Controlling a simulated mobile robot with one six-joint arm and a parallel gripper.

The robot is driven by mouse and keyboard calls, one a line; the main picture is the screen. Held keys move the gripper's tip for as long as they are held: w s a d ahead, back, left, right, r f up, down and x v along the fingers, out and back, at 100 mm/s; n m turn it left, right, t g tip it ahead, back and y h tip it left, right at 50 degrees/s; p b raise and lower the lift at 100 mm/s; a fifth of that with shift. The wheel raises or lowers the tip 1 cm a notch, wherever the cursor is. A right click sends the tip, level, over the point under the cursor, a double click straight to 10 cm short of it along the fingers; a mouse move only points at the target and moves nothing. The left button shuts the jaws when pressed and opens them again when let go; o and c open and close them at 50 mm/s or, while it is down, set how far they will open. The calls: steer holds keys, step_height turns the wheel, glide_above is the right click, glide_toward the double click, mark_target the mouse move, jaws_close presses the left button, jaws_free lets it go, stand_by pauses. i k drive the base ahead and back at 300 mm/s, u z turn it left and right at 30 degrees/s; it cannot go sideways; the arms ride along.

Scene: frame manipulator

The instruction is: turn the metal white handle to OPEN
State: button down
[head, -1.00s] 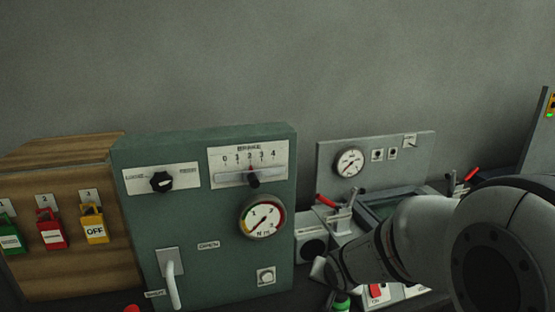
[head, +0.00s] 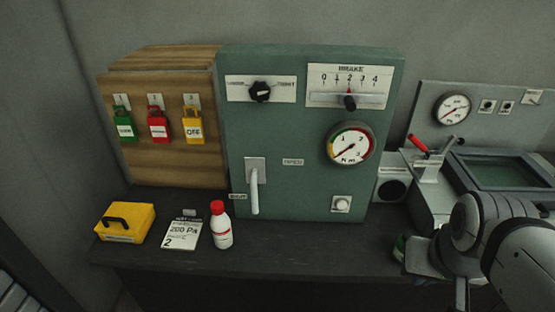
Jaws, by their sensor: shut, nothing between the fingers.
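The white metal handle (head: 254,192) is on the green panel (head: 312,205), in the lower left part of its face. It hangs almost straight down from a pale mounting plate (head: 255,166). A small label that appears to read OPEN (head: 292,162) is to the right of the plate. Another small label, perhaps SHUT (head: 238,196), is just left of the handle's lower part. My gripper (head: 428,262) is at the lower right, well apart from the handle. It is shut and empty; its fingertips are hard to make out.
A red-capped bottle (head: 222,227), a white card (head: 182,235) and a yellow box (head: 126,223) sit on the dark bench left of and below the handle. A gauge (head: 351,144) and a round knob (head: 341,204) are on the panel's right side. Padlocks (head: 158,128) hang on the wooden board.

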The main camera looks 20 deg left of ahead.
mark_target(254, 179)
steer(key=u, duration=1.15)
